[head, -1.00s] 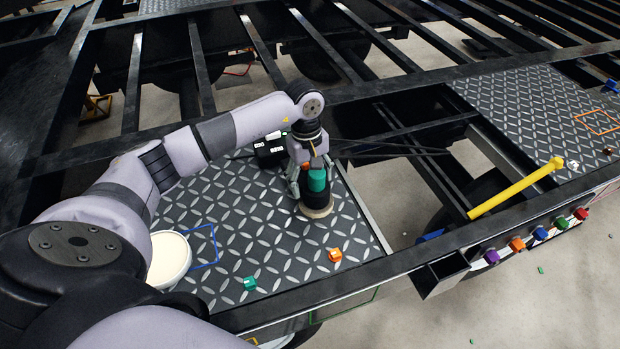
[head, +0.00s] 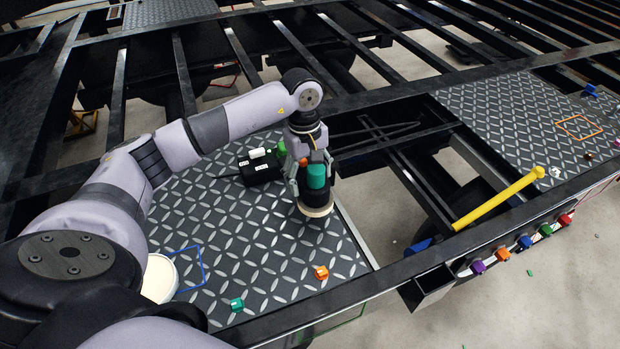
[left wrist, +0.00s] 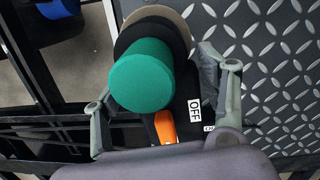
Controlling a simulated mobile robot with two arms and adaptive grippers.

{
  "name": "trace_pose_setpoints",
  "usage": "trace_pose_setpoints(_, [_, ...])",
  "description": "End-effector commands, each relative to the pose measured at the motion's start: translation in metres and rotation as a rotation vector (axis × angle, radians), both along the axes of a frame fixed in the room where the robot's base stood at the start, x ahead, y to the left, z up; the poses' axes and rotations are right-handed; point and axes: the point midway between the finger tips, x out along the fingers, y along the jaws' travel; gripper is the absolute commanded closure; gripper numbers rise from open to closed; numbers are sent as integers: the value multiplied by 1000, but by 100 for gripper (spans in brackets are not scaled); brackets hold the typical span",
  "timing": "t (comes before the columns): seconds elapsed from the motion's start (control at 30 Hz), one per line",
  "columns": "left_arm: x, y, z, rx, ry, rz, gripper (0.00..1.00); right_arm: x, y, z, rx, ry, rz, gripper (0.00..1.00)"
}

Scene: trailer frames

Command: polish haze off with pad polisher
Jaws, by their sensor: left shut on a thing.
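The pad polisher has a green cap (head: 317,176), a black body and a round beige pad (head: 317,211). It shows in the left wrist view too, with its green end (left wrist: 143,80) toward the camera. My left gripper (head: 305,178) is shut on it, fingers on either side of the body. The polisher is slightly tilted near the far right edge of the diamond-plate deck (head: 235,235); I cannot tell whether the pad touches. An orange part (left wrist: 165,127) shows between the fingers. No haze patch stands out. My right gripper is not in view.
A black box (head: 262,168) with white labels stands left of the polisher. Orange (head: 321,272) and teal (head: 237,305) blocks lie near the front edge. A white round container (head: 160,278) is beside my arm. Open frame and a yellow bar (head: 498,198) lie right.

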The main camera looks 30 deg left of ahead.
Motion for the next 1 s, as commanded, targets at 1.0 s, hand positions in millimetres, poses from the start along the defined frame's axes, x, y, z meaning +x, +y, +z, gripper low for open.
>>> trace_pose_setpoints(1.0, [-7,-13,25,-4,-11,-72,69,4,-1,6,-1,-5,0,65])
